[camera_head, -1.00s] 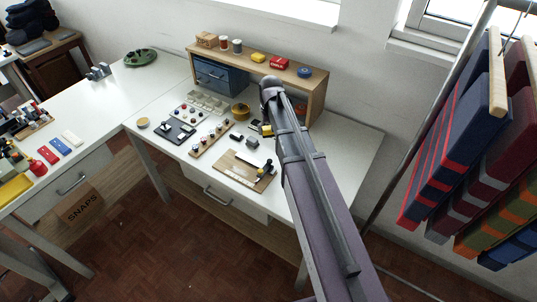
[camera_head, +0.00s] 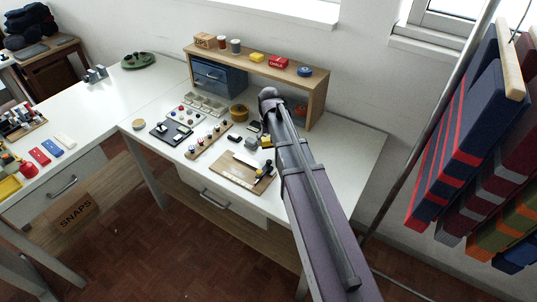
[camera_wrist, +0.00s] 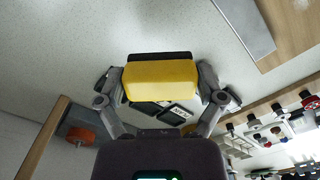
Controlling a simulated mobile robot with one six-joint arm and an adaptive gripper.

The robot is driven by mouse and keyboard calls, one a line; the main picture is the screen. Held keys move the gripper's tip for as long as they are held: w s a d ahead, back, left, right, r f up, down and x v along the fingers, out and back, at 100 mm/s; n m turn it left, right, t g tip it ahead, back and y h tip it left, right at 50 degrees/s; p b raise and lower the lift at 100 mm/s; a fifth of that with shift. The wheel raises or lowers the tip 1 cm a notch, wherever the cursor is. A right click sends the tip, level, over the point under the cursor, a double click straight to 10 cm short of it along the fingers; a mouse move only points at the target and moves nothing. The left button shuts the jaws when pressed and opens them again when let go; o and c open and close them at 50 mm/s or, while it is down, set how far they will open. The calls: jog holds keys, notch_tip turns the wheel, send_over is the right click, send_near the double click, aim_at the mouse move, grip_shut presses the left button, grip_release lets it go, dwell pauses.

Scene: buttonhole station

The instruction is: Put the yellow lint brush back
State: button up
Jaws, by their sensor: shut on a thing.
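The yellow lint brush (camera_wrist: 160,82), a yellow block with a dark strip along its far edge, is between the two fingers of my gripper (camera_wrist: 161,88) in the wrist view. The fingers are shut on its two ends. In the head view the brush shows as a small yellow patch (camera_head: 266,141) beside my arm, above or near the white table (camera_head: 350,150). My arm hides most of the gripper there. Dark flat pieces (camera_wrist: 177,115) lie beyond the brush in the wrist view, partly hidden by it. I cannot tell the brush's exact height above the table.
A wooden shelf (camera_head: 318,92) with a blue drawer box (camera_head: 220,77) stands at the back. A wooden board (camera_head: 230,174) with a light strip lies in front, and a narrow board of buttons (camera_head: 209,141) to its left. The table's right side is mostly bare. Hanging garments (camera_head: 455,145) fill the far right.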

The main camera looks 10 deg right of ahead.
aim_at(270, 145)
jog(key=shift+f, duration=0.4)
jog(key=shift+f+b, duration=1.75)
jog(key=shift+b, duration=0.2)
jog(key=shift+f, duration=0.2)
jog(key=o, duration=0.7)
jog(key=shift+r, duration=0.1)
jog(key=shift+r, duration=0.15)
notch_tip(270, 145, up, 12)
jog(key=p, duration=1.2)
